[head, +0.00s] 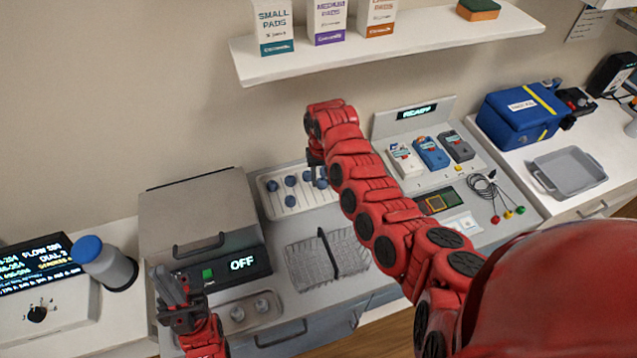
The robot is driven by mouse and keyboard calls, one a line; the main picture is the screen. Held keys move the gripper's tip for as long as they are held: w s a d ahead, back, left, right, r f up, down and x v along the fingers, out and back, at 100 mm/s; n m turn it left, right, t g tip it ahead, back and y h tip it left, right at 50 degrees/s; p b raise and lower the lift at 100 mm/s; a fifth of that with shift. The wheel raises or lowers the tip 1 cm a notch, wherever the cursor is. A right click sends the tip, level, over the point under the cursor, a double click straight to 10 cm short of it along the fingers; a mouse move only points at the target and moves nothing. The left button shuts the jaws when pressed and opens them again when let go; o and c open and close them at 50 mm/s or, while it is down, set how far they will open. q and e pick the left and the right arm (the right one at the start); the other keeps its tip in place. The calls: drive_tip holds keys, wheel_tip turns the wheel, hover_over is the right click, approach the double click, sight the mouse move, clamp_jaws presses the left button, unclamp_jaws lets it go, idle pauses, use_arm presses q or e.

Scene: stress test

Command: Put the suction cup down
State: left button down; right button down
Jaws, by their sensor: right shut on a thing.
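Several blue suction cups (290,181) stand on a white ribbed tray (290,204) at the back of the counter. My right gripper (315,170) points down at the tray's right part. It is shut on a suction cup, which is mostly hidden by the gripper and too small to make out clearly. Whether that cup touches the tray cannot be told. My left gripper (173,288) is low at the left, in front of the grey box with the OFF display; its finger gap is unclear.
A wire basket (326,262) stands in front of the tray. A grey lidded box (200,215) is to its left, with a small metal tray (243,312) in front. A console (430,150) with several devices is at the right. A shelf (385,47) hangs above.

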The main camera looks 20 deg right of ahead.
sight(322, 188)
drive_tip(key=shift+w+d+f, duration=0.1)
drive_tip(key=shift+f, duration=0.4)
drive_tip(key=shift+f+p, duration=0.4)
drive_tip(key=shift+f, duration=1.4)
drive_tip(key=shift+f, duration=0.15)
drive_tip(key=shift+c, duration=2.4)
unclamp_jaws()
